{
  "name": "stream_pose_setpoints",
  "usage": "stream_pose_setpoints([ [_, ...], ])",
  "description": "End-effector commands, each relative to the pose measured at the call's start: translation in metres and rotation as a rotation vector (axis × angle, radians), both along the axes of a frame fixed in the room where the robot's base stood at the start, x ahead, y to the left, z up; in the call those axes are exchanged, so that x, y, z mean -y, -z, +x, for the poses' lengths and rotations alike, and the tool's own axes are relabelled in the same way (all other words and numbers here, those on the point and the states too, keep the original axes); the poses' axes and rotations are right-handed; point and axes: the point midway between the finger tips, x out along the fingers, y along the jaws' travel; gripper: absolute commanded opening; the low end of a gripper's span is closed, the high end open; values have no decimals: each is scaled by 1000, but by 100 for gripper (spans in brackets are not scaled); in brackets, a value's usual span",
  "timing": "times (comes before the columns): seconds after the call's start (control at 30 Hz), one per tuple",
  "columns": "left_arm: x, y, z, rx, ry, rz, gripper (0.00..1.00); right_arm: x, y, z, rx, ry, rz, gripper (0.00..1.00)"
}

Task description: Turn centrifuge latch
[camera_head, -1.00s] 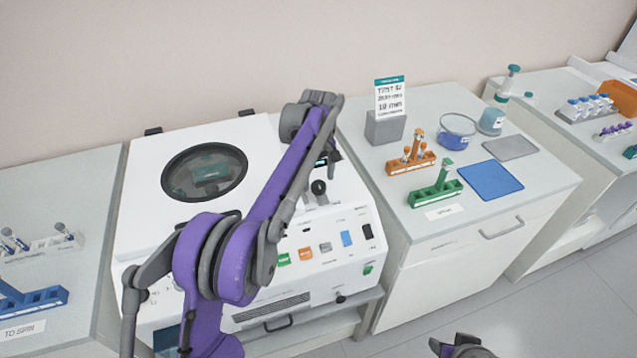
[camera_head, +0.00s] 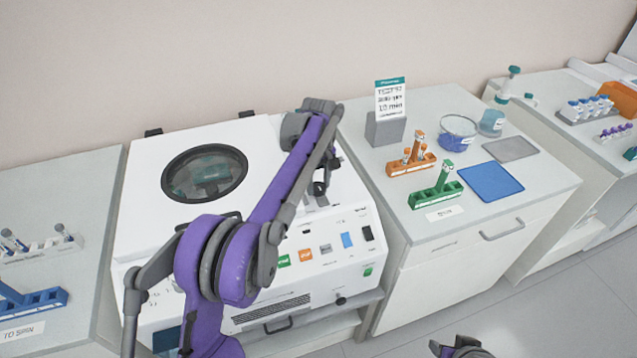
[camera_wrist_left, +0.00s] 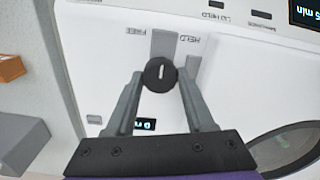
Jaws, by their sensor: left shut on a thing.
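The white centrifuge (camera_head: 150,225) has a closed lid with a round window (camera_head: 205,172). Its latch is a round black knob with a white mark, seen in the left wrist view (camera_wrist_left: 159,74) between labels that appear upside down, FREE and HELD. My left gripper (camera_wrist_left: 158,82) is shut on this latch knob, one finger on each side. In the head view the left gripper (camera_head: 318,185) is at the right part of the centrifuge top, partly hidden by my arm. A small part at the bottom edge of the head view may be my right arm; its fingertips cannot be made out.
A front panel with coloured buttons (camera_head: 325,250) lies below the latch. To the right, a bench holds an orange rack (camera_head: 408,167), a green rack (camera_head: 437,195), a blue mat (camera_head: 490,182) and a grey sign stand (camera_head: 385,130). A blue rack (camera_head: 35,301) is at left.

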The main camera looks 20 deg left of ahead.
Motion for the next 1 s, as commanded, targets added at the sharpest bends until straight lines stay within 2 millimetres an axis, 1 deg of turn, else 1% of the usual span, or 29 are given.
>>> stream_pose_setpoints([
  [0.27,0,0,0,0,39,0,0,0,-1,0,1,0,0,47],
  [0.47,0,-1,0,1,146,-1,0,0,-2,1,2,0,0,47],
  [1.0,0,-1,0,1,640,-1,0,0,-8,3,6,0,0,47],
])
